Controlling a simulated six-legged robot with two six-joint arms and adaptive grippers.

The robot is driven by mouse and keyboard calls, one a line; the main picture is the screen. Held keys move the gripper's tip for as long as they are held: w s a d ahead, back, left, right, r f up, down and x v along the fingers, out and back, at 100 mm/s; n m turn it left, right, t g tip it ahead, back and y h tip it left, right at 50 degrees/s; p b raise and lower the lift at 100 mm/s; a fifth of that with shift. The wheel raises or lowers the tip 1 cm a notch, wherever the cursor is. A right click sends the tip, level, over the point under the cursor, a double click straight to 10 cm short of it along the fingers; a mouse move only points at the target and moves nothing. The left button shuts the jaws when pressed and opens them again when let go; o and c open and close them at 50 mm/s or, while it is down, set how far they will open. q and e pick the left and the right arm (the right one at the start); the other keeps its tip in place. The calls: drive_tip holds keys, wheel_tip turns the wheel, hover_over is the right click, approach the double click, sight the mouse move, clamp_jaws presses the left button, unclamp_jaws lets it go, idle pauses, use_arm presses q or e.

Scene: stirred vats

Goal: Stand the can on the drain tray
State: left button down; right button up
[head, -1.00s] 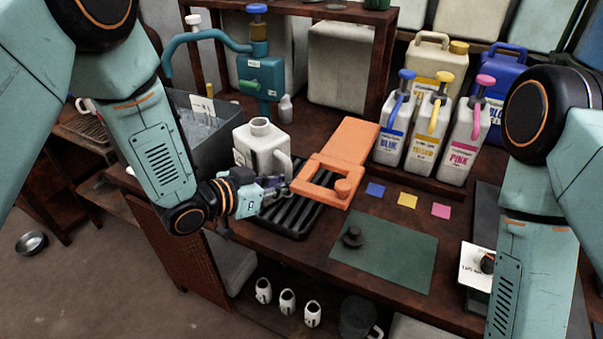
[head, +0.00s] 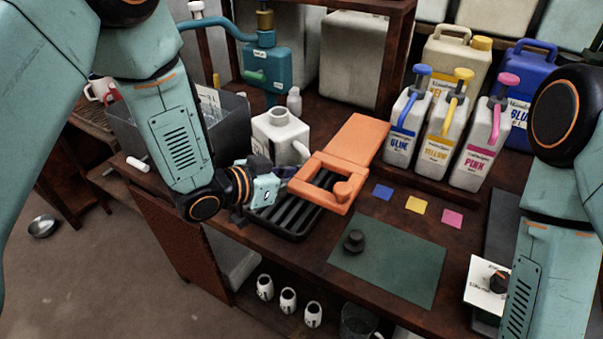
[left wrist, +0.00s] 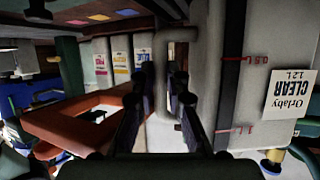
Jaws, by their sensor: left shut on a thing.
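The can is a white jug (head: 280,137) with a round neck on top and a side handle. In the left wrist view its body (left wrist: 207,100) has red level marks and a label reading "Orlaby CLEAR 1.2L". My left gripper (head: 289,173) is shut on the can's handle; its fingers (left wrist: 163,95) straddle the handle in the wrist view. The can looks upright at the far end of the black ribbed drain tray (head: 293,232). Its base is hidden behind my gripper, so I cannot tell whether it touches the tray. My right gripper is out of view.
An orange stand (head: 352,145) with an open frame borders the tray's right side. A grey bin (head: 232,122) and a teal pump (head: 268,68) stand behind. Blue, yellow and pink pump bottles (head: 436,142) stand at right. A green mat (head: 400,265) holds a black knob (head: 354,241).

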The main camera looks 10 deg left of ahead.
use_arm(q)
drive_tip(key=c, duration=1.8)
unclamp_jaws()
drive_tip(key=shift+o, duration=0.8)
drive_tip(key=shift+a, duration=0.2)
drive_tip(key=shift+s+a+r, duration=0.15)
drive_tip(key=shift+s+r, duration=0.05)
drive_tip(key=shift+s, duration=0.15)
drive_tip(key=shift+w, duration=0.1)
drive_tip(key=p+v, duration=0.2)
drive_tip(key=v, duration=0.9)
drive_tip(key=shift+s+p, duration=0.2)
drive_tip(key=shift+p, duration=0.15)
